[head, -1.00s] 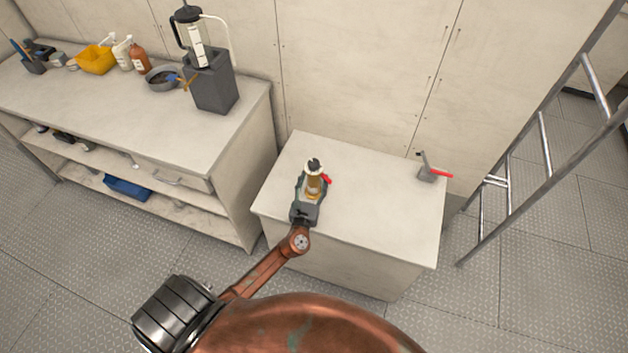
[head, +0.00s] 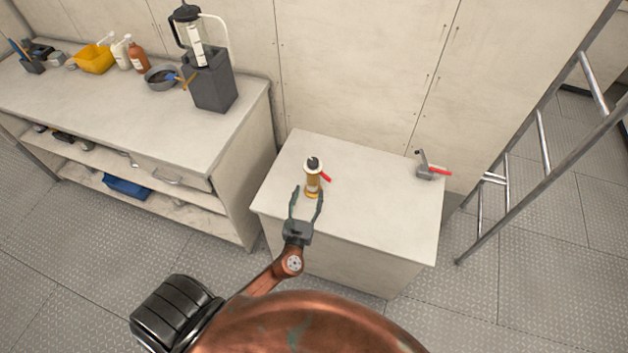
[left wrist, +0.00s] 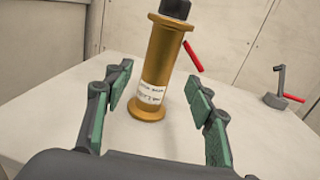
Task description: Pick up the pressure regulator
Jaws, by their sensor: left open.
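The pressure regulator (head: 312,178) is a brass-coloured cylinder with a flanged base, a dark top and a red lever at its side. It stands upright on the white cabinet top. In the left wrist view the regulator (left wrist: 160,70) carries a white printed label and stands just beyond the fingers. My left gripper (head: 307,192) is open and empty on the near side of the regulator. Its green-padded fingertips (left wrist: 160,82) are spread to either side of the regulator's lower body in the picture, with gaps on both sides. My right gripper is not in view.
A grey fitting with a red handle (head: 427,168) stands at the right of the cabinet top (head: 380,215), which is otherwise clear. A workbench (head: 150,130) with containers and a grey block is at the left. A metal ladder (head: 545,140) leans at the right.

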